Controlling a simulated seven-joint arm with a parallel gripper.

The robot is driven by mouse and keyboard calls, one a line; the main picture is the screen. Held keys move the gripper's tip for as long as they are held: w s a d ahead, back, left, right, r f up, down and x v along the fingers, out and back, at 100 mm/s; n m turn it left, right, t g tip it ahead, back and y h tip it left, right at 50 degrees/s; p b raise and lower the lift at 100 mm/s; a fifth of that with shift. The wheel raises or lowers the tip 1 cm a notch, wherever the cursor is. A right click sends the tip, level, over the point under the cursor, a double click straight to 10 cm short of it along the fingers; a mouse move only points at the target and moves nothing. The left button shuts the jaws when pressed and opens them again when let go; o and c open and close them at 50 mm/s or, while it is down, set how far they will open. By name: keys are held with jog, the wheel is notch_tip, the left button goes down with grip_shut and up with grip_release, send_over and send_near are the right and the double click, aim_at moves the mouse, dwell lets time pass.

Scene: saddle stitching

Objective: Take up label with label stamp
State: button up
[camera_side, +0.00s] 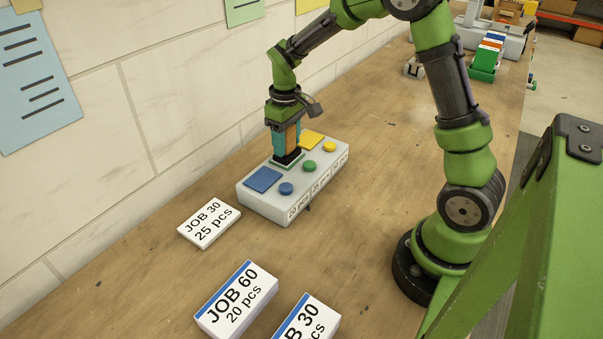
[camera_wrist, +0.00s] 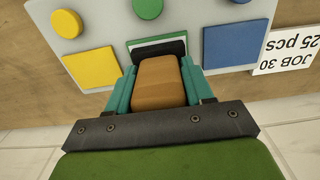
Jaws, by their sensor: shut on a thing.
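My gripper (camera_side: 287,148) is shut on the label stamp, whose tan wooden handle (camera_wrist: 157,84) shows between the teal fingers in the wrist view. The stamp's black base (camera_side: 288,159) is down at the green label pad (camera_side: 273,165) on the white dispenser block (camera_side: 262,205). I cannot tell whether a label is stuck to its underside. The blue label pad (camera_side: 263,179) and the yellow label pad (camera_side: 312,139) lie on either side of the green one. Blue, green and yellow round buttons (camera_side: 309,166) run along the block's front.
A white card reading JOB 30, 25 pcs (camera_side: 209,223) lies left of the block. The wall is close behind. The table right of the block is clear up to my arm's base.

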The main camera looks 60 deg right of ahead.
jog(key=shift+r, duration=0.1)
jog(key=shift+r, duration=3.45)
